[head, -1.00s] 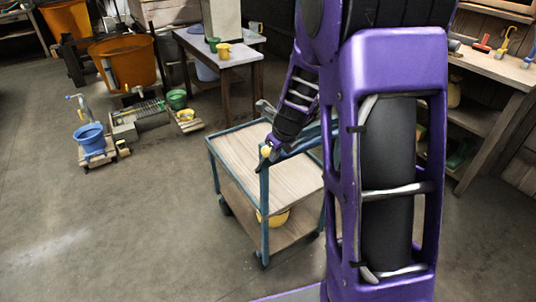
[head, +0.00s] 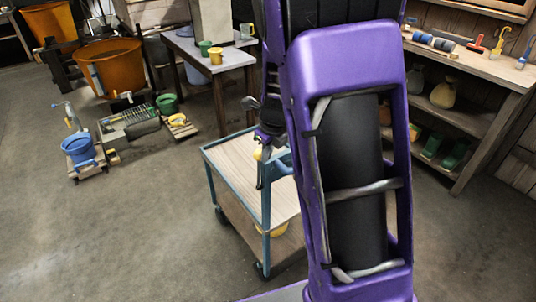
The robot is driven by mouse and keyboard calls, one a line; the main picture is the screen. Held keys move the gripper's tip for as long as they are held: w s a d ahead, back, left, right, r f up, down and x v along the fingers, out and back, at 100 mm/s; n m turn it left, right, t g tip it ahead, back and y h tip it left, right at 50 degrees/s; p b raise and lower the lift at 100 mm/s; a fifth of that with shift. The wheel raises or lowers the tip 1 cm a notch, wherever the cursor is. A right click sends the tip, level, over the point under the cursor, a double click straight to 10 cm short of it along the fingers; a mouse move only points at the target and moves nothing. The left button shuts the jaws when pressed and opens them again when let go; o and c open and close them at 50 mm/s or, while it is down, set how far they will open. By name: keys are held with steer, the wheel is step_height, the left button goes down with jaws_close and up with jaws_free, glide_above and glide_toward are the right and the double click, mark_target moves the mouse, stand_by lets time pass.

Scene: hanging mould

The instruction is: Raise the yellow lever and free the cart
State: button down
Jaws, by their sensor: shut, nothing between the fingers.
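The cart (head: 226,163) is a two-tier trolley with a pale wooden top, a blue-grey metal frame and dark casters. It stands on the floor in the middle of the head view, its right part hidden behind my purple arm. A small yellow piece (head: 257,154), probably the lever's end, shows at the cart's upper frame, right beside my gripper. My gripper (head: 261,178) is small, dark and pointing down at the cart's near upper edge. It is shut and empty. I cannot tell whether it touches the lever.
A table (head: 234,62) with green and yellow cups stands behind. A workbench (head: 490,72) with tools is at right. An orange tub (head: 113,68) and a blue bucket (head: 79,148) are at left. Floor left of the cart is clear.

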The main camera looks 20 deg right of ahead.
mark_target(260, 150)
steer(key=shift+w+a+r+g+p, duration=0.15)
steer(key=shift+w+a+g+p, duration=0.15)
steer(key=shift+w, duration=0.45)
steer(key=shift+w+a+r+g+p, duration=0.15)
steer(key=shift+w+g, duration=0.25)
steer(key=shift+w, duration=0.35)
